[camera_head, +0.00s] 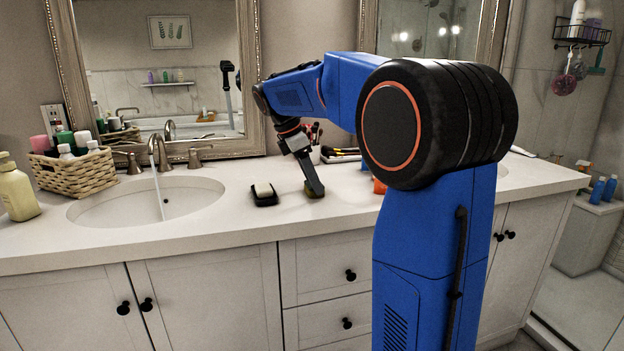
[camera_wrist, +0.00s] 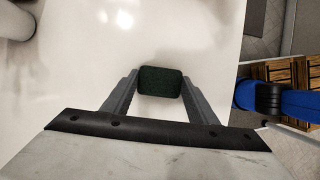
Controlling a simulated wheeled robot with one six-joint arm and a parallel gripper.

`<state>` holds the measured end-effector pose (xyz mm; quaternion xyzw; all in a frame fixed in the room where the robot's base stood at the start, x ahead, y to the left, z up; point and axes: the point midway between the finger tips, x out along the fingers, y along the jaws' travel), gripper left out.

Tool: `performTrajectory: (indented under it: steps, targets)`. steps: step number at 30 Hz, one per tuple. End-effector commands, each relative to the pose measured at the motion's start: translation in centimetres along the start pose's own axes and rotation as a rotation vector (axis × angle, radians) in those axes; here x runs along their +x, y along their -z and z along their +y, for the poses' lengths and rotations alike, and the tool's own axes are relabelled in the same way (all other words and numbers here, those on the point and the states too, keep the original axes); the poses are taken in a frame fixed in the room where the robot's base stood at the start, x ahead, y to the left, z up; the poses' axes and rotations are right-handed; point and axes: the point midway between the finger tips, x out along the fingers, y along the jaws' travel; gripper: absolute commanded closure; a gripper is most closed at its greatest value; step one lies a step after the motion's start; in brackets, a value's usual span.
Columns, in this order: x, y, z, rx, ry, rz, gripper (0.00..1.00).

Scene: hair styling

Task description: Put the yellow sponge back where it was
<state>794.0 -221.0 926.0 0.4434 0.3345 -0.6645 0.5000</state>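The sponge (camera_wrist: 160,81) shows its dark green face in the wrist view, between the two fingertips of my gripper (camera_wrist: 161,82). The fingers press against its left and right sides. In the head view my gripper (camera_head: 314,188) points down at the counter, right of the black soap dish, and a small yellowish part of the sponge (camera_head: 314,193) shows at the fingertips. The sponge is at or just above the white counter (camera_head: 235,222); I cannot tell whether it touches. Most of it is hidden by the fingers in the head view.
A black soap dish (camera_head: 265,199) with a pale bar stands left of my gripper. Further left are a sink (camera_head: 148,203) with running water, a wicker basket (camera_head: 75,175) and a soap bottle (camera_head: 17,192). A cup with tools (camera_head: 315,152) stands behind.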

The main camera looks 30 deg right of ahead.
Motion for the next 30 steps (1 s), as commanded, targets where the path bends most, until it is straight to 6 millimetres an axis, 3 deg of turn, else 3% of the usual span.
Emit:
performTrajectory:
  steps: [2, 14, 30]
  targets:
    - [0.0, 0.0, 0.0, 0.0, 0.0, 0.0, 0.3]
    - [-0.6, -0.1, 0.1, 0.001, -0.002, 0.0, 0.3]
    - [-9.8, 0.0, 0.1, 0.0, -0.003, 0.001, 0.3]
